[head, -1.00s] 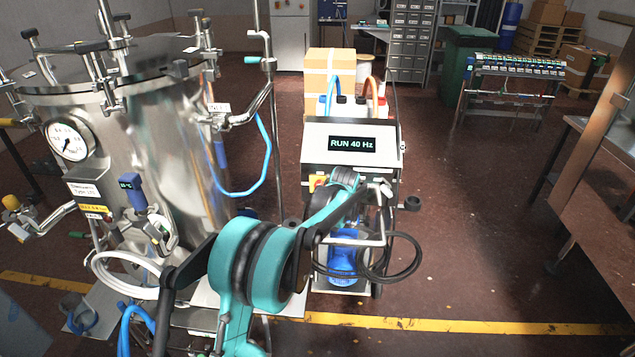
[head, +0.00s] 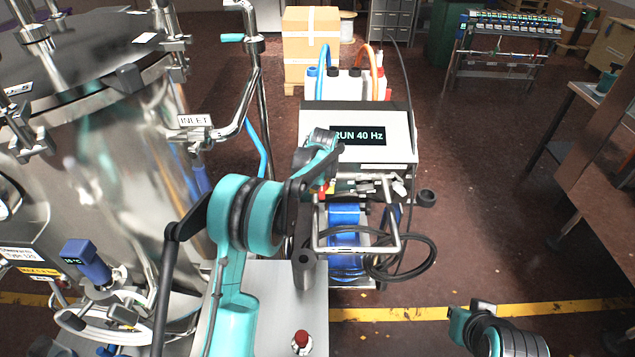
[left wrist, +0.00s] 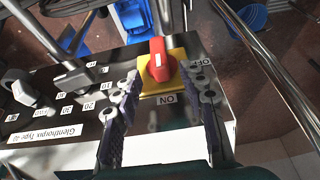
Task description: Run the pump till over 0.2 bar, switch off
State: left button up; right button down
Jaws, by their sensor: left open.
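The pump cart's control box (head: 408,122) stands ahead in the head view, and its display (head: 360,136) reads RUN 40 Hz. In the left wrist view, the red rotary switch (left wrist: 158,62) sits on a yellow plate (left wrist: 176,84). Its handle lines up toward the ON label (left wrist: 167,99); an OFF label (left wrist: 200,62) is to the side. My left gripper (left wrist: 160,80) is open, its fingers on either side of the switch plate. In the head view my left arm mostly hides the switch. The pressure gauge (head: 6,197) is cut by the left edge, its reading not visible.
The steel vessel (head: 110,160) with an INLET label (head: 194,120) fills the left. A metal frame (head: 398,235) and a black cable (head: 420,262) are near the pump. Part of my right arm shows at the lower right. The floor right of the cart is open.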

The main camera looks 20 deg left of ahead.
aim_at(322, 188)
pick_arm(q)
jog(key=b+x, duration=0.2)
jog(key=x, duration=0.5)
grip_shut()
